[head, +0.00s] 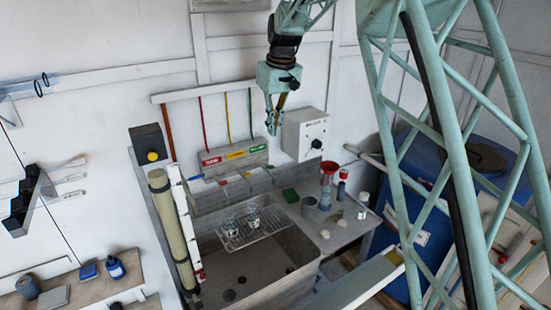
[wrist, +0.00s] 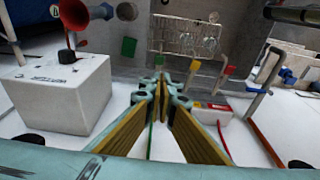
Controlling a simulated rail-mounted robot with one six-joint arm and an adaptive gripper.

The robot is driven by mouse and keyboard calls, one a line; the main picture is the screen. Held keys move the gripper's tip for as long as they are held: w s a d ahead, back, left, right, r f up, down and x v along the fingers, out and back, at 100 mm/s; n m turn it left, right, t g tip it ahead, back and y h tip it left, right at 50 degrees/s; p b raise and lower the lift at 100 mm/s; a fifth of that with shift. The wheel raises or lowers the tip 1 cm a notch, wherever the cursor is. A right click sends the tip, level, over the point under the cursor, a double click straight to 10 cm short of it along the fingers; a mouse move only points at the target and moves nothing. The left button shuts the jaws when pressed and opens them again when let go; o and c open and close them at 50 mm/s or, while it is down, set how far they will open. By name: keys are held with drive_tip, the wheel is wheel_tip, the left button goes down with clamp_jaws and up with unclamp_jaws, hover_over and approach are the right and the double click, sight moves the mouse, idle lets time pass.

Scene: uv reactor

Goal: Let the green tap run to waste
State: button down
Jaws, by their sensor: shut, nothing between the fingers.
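Three coloured labels sit on a grey block on the back wall: red, yellow and green (head: 257,148), the green at the right end. A green tube runs up the wall above it and shows in the wrist view (wrist: 150,142). In the wrist view the small green tap tip (wrist: 159,60) lies just beyond my fingertips, beside yellow (wrist: 194,65) and red (wrist: 229,70) ones. My gripper (head: 272,130) points down near the green end; in the wrist view its fingers (wrist: 160,82) are together and empty. I cannot tell whether they touch the tap.
A white box with a black knob (head: 304,135) is right of the taps, close to my gripper. A wire rack (head: 252,238) with glass jars spans the sink (head: 215,268).

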drive_tip(key=shift+w+f, duration=0.3)
drive_tip(key=shift+w, duration=0.15)
hover_over(271, 166)
wheel_tip(271, 166, down, 11)
drive_tip(key=shift+s+f, duration=0.15)
drive_tip(key=shift+f, duration=0.05)
drive_tip(key=shift+s+d+f, duration=0.15)
drive_tip(key=shift+s+f, duration=0.05)
drive_tip(key=shift+f, duration=0.9)
